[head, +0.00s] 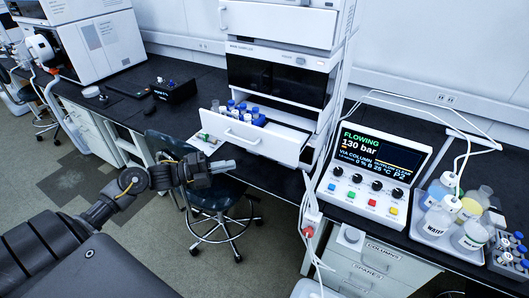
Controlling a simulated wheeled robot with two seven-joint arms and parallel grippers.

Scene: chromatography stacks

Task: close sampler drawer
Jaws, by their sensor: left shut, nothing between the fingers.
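The sampler drawer (262,137) is a white drawer pulled out from the lower part of the chromatography stack (280,70). Several vials with blue and white caps (244,112) stand inside it. A curved handle sits on its front. My left gripper (230,164) is shut and empty, in front of and a little below the drawer's left half in the picture. I cannot tell whether it touches the drawer front. My right gripper is not in the view.
A pump controller (372,165) reading "FLOWING 130 bar" stands to the right of the stack. A tray of bottles (440,238) is at the far right, with tubing running over it. A dark stool (208,190) stands below the drawer. A black box (175,90) sits on the bench left.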

